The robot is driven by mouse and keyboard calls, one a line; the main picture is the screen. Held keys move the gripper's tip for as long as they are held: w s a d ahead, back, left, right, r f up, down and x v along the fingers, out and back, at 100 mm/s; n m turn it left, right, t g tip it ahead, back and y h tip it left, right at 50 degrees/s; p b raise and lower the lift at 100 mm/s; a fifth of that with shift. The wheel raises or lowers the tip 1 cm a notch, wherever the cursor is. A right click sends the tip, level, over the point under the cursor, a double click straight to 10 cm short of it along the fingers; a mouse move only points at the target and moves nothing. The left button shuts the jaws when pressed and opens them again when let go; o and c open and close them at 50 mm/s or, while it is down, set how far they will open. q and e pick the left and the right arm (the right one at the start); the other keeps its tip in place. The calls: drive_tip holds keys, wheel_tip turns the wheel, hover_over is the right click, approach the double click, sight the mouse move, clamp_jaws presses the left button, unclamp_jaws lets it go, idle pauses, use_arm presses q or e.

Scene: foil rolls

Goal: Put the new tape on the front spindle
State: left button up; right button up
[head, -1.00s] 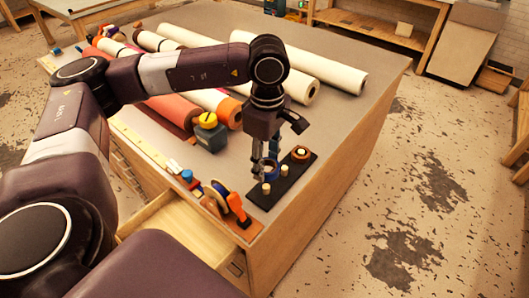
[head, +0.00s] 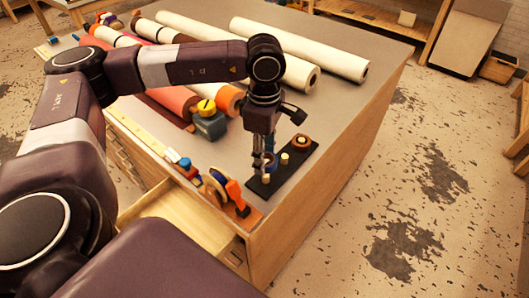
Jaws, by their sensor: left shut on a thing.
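A dark base board (head: 262,191) lies near the table's right front corner with upright pegs. A brown-orange roll (head: 302,142) sits on its rear peg. A bare pale peg (head: 284,158) stands in the middle, and the bare front spindle (head: 266,180) stands nearest the front. My right gripper is not in view.
An orange-handled tape dispenser (head: 235,194) stands just left of the board. Long white rolls (head: 300,48) lie behind my arm. A drawer (head: 180,218) hangs open below the table's front edge.

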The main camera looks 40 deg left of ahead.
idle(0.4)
use_arm(q)
drive_tip(key=shift+b, duration=0.3)
idle(0.4)
drive_tip(key=shift+f, duration=0.1)
drive_tip(key=shift+f+b, duration=0.35)
drive_tip(key=shift+b, duration=0.1)
drive_tip(key=shift+f+b, duration=0.7)
drive_tip(key=shift+f, duration=0.05)
drive_tip(key=shift+f, duration=0.1)
